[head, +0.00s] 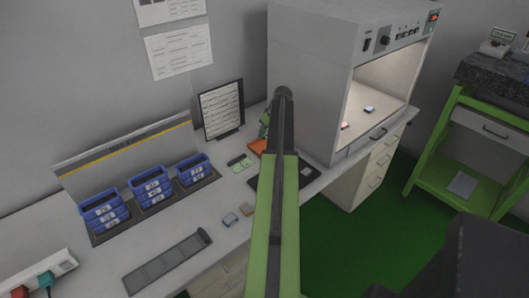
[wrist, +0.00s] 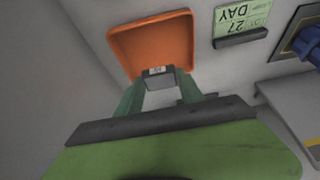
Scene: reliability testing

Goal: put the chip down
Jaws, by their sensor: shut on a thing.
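My gripper (wrist: 158,86) is shut on a small dark grey chip (wrist: 158,75) with a pale label on its top edge. In the wrist view the chip is in front of the near edge of an orange tray (wrist: 150,42); I cannot tell whether it touches the tray. The visible tray floor looks empty. In the head view the orange tray (head: 257,147) shows beside my arm, with my gripper (head: 264,128) just above it; my arm hides part of both. The chip cannot be made out there.
A green day card (wrist: 240,20) stands right of the tray. Blue bins (head: 153,187) and a black-framed notice (head: 221,108) are on the bench. A dark mat (head: 262,184) lies near the tray, and a lit chamber (head: 375,90) stands to the right.

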